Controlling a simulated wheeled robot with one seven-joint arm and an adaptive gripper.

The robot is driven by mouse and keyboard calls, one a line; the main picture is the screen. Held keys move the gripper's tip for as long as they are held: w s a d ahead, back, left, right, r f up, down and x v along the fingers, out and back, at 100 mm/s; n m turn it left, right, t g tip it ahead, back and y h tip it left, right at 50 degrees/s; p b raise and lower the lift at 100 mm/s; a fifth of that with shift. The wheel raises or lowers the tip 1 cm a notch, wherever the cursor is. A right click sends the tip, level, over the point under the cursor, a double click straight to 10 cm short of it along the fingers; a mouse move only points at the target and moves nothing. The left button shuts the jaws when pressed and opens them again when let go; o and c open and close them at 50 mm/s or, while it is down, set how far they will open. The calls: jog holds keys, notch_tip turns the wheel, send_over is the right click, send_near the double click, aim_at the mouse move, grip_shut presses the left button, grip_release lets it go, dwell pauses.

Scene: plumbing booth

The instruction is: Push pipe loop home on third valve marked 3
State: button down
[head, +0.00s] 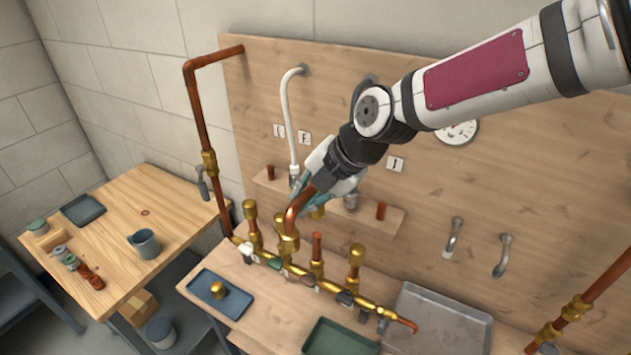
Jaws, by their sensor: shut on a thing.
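My gripper (322,186) is shut on the copper pipe loop (297,208), above the brass manifold (367,303). The loop's bend shows below the fingers, with its lower end at a brass fitting (289,243) on the second branch from the left. I cannot tell how deep the pipe sits in it. The other branches are a brass-topped one (251,218) on the left, one with an upright copper stub (317,244), and a brass-topped one (356,257) on the right. Small valve handles and tags line the manifold; the numbers are too small to read. The gripper hides the loop's upper part.
A wooden shelf (385,226) and white hose (287,112) are behind. A tall copper pipe (196,110) stands left.

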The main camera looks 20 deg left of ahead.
jog(key=shift+w+f, duration=0.1)
jog(key=shift+f+b, duration=0.95)
jog(key=shift+f, duration=1.85)
jog(key=shift+f+b, duration=1)
jog(key=shift+f, duration=1.15)
jog(key=c, duration=1.4)
grip_release()
jog(key=shift+c, duration=0.2)
jog(key=v, duration=1.2)
